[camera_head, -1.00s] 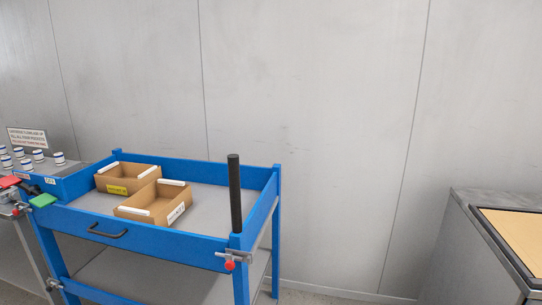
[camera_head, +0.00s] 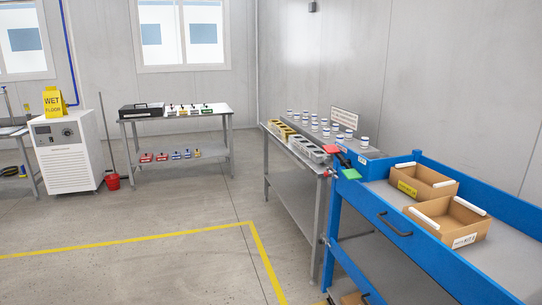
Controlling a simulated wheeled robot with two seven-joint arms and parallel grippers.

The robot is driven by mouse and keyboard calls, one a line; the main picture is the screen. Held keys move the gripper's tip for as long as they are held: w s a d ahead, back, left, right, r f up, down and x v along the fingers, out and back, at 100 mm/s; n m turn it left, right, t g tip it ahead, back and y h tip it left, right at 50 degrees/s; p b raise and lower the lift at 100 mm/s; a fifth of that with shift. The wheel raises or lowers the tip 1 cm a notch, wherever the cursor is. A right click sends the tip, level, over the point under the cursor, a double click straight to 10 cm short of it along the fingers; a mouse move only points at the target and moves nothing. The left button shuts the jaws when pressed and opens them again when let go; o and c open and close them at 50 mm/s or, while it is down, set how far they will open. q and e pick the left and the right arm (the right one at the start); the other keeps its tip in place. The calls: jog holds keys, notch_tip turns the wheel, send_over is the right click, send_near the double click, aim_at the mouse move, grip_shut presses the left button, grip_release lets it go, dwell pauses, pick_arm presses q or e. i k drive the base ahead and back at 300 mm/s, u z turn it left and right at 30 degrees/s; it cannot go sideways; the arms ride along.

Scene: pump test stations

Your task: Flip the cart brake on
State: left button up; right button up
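The blue cart (camera_head: 432,258) stands at the right, with a grey top deck, a lower shelf and a black drawer-type handle (camera_head: 394,226) on its long side. A small red knob (camera_head: 326,173) shows beside that corner. I cannot tell which of these parts, if any, is the brake. The cart's right end is out of the picture. Neither of my grippers is in view.
Two cardboard boxes (camera_head: 465,235) stand on the cart. A grey bench (camera_head: 292,172) with white jars adjoins the cart's far end. The floor inside the yellow line (camera_head: 130,243) is clear.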

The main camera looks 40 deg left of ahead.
aim_at(351, 174)
jog(key=u, duration=0.8)
jog(key=i, duration=1.2)
jog(key=u, duration=0.7)
